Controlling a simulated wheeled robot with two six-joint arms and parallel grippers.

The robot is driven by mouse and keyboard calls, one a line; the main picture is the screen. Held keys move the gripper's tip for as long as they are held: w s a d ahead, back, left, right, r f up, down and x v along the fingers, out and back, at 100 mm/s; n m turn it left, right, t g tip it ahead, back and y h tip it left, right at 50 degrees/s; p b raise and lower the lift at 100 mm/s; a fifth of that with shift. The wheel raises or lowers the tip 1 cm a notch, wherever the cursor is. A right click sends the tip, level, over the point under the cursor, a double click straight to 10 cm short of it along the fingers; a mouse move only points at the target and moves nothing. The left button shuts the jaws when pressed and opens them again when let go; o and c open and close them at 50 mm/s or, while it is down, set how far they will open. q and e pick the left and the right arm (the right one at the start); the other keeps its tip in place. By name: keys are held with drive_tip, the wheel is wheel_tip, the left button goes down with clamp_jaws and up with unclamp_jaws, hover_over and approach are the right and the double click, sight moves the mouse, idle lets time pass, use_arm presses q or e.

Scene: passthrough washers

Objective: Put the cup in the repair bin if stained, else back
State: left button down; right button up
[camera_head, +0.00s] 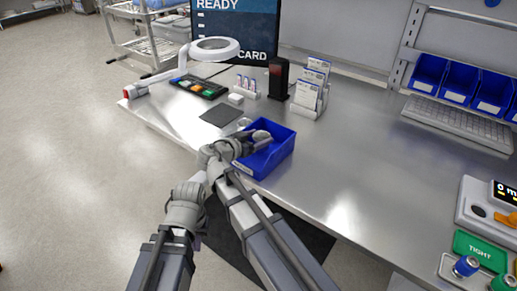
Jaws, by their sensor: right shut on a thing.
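The blue bin (277,157) stands at the near edge of the steel bench. My right gripper (262,138) reaches into the top of this bin from the left, over its near wall. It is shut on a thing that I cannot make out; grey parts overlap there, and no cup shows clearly. My left arm comes in from lower left and ends close beside the right arm, off the bench's near edge. Its fingers do not show clearly, so I cannot tell whether they are open. I see no stain and no label naming a repair bin.
A dark mat (220,115), a tray of coloured parts (199,86) and a ring lamp (214,47) lie left and behind. A card holder (310,92) stands behind the bin. A keyboard (459,123) and small blue bins (460,82) are at right. The bench middle is clear.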

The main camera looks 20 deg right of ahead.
drive_tip(key=shift+f+b, duration=1.45)
drive_tip(key=shift+f, duration=0.3)
drive_tip(key=shift+f, duration=0.15)
drive_tip(key=o, duration=1.5)
drive_tip(key=shift+c, duration=0.2)
drive_tip(key=shift+r, duration=0.25)
